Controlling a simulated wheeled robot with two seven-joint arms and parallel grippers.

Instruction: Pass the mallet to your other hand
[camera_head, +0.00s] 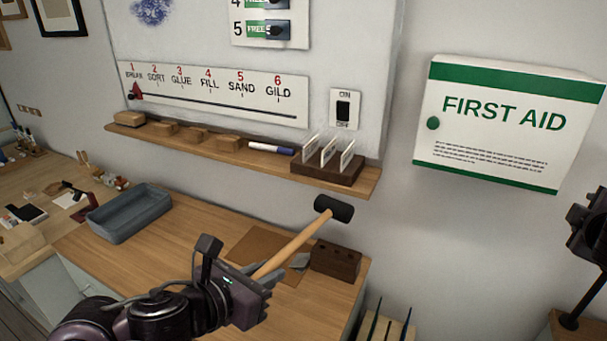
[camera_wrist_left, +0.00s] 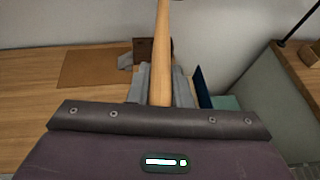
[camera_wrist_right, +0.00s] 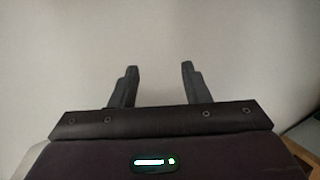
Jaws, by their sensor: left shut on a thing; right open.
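The mallet has a black head (camera_head: 334,208) and a pale wooden handle (camera_head: 292,247). My left gripper (camera_head: 262,284) is shut on the lower handle and holds the mallet in the air, tilted, with its head up and to the right. In the left wrist view the handle (camera_wrist_left: 163,50) stands between the grey fingers (camera_wrist_left: 160,85); the head is out of that frame. My right gripper (camera_wrist_right: 158,75) is open and empty, facing a bare pale wall in the right wrist view.
Below the mallet is a wooden bench (camera_head: 190,235) with a blue-grey tray (camera_head: 130,213), a brown mat (camera_head: 255,242) and a dark block with holes (camera_head: 336,262). A wall shelf (camera_head: 240,155) holds small blocks and a card holder. A first aid box (camera_head: 505,125) hangs at right.

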